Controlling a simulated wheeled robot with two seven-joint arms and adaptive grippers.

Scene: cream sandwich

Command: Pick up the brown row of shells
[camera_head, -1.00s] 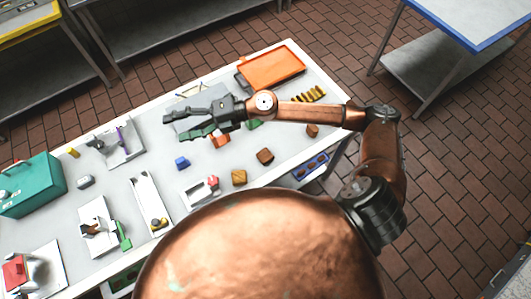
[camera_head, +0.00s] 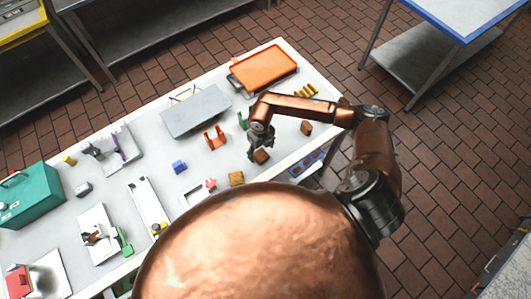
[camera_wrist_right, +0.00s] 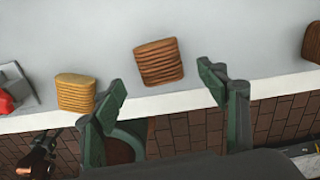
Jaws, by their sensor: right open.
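A brown ridged row of shells (camera_head: 263,157) lies on the white table near its front edge. It shows in the right wrist view (camera_wrist_right: 158,62), slightly tilted, in front of and between my open fingertips. My right gripper (camera_head: 254,153) points down over it and partly hides it in the head view; the gripper also shows in the right wrist view (camera_wrist_right: 163,82). It is empty, and I see no contact. A lighter tan row (camera_head: 236,178) lies to the left, and a darker brown one (camera_head: 306,127) to the right. My left gripper is not in view.
An orange tray (camera_head: 265,68) and a yellow row (camera_head: 306,90) are at the table's far right. A grey board (camera_head: 196,110), a red-orange holder (camera_head: 214,138) and a blue block (camera_head: 179,167) lie behind and left. The front table edge is close.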

